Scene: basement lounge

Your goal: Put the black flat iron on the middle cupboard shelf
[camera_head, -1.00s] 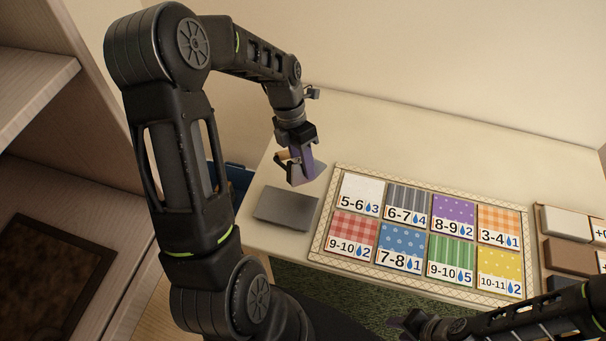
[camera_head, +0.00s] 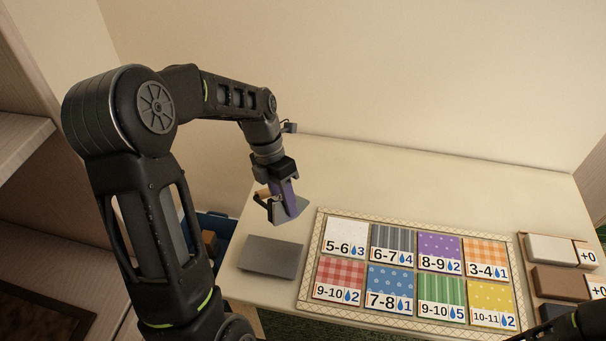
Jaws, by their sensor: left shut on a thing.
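My left gripper (camera_head: 278,196) is shut on the flat iron (camera_head: 296,209), a small piece with a grey wedge-shaped sole and what looks like a tan handle. It looks grey here, not clearly black, and the gripper with a purple part hides much of it. The iron is held above the table's left end, just behind a grey flat plate (camera_head: 270,257). The cupboard's shelves show at the left edge: an upper one (camera_head: 22,136) and a lower one (camera_head: 60,258). I cannot tell which is the middle shelf. My right gripper is out of view.
A framed board (camera_head: 312,262) with patterned number cards lies on the table (camera_head: 400,175). Blocks in several colours (camera_head: 550,249) lie right of it. A blue bin (camera_head: 216,226) stands between cupboard and table. A dark mat (camera_head: 40,318) lies at lower left. The table's back is clear.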

